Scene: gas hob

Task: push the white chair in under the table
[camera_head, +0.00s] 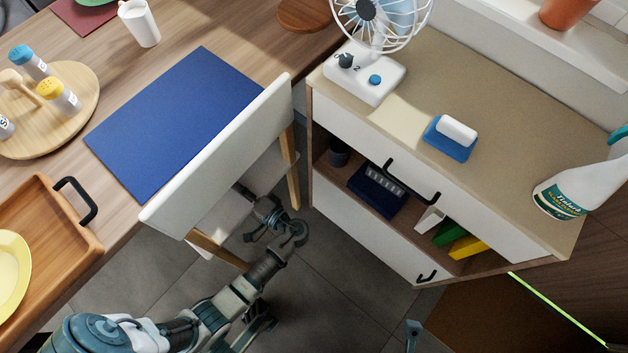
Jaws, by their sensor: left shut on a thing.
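The white chair (215,158) stands at the table (160,68), its tall white backrest slanting along the table's right edge, with wooden legs below. Its seat is mostly hidden behind the backrest. My left gripper (278,222) is behind the backrest, low between the wooden uprights, and shut on the chair; the exact contact is hard to make out. A small blue-grey piece at the bottom edge (413,335) looks like a tip of my right gripper; the rest is out of frame.
A blue placemat (178,120) lies on the table beyond the backrest. A wooden tray (60,235) and a round board with shakers (85,100) are to the left. A cabinet (365,215) with a fan (370,75) on top stands close right. Grey floor shows between.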

